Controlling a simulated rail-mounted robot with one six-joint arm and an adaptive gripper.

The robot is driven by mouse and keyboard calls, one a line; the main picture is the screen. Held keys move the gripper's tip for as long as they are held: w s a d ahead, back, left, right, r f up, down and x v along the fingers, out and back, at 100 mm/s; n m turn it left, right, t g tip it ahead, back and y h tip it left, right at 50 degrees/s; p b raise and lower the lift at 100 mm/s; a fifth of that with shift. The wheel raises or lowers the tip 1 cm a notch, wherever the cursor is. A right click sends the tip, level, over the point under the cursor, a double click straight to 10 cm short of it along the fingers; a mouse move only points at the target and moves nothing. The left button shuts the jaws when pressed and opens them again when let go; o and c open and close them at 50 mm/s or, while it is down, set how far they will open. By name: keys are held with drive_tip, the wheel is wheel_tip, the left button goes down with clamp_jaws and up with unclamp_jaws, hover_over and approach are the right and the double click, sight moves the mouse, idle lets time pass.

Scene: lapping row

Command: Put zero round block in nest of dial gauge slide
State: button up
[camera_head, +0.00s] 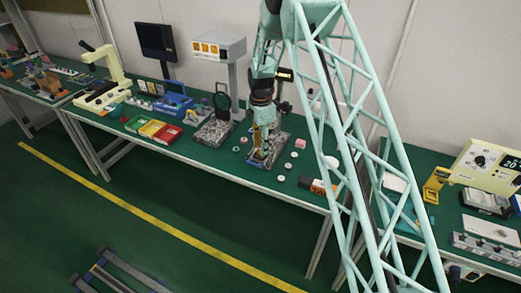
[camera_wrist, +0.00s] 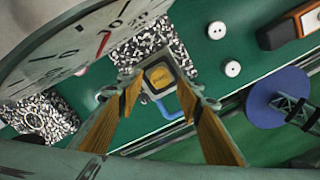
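My gripper (camera_wrist: 160,84) has two wooden-looking fingers and points down at the bench in the wrist view. The fingertips are apart, with gaps beside a small dark, square-looking piece with a yellowish lettered top (camera_wrist: 160,74). I cannot read the lettering or tell whether this is the round block seated in the nest. A blue bent handle (camera_wrist: 172,112) lies just below it. A large dial gauge face (camera_wrist: 75,42) fills the upper left, close to the camera. In the head view my gripper (camera_head: 261,148) is low over a speckled granite base (camera_head: 279,146).
White round discs (camera_wrist: 232,68) lie right of the granite; they also show in the head view (camera_head: 281,179). An orange-and-dark block (camera_wrist: 300,24) is farther right. Another stand on granite (camera_head: 213,132) is left of my gripper, beside coloured bins (camera_head: 152,128). Bench's front edge is close.

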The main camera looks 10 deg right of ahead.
wheel_tip(320, 180, up, 10)
drive_tip(key=shift+f, duration=0.15)
idle(0.3)
idle(0.8)
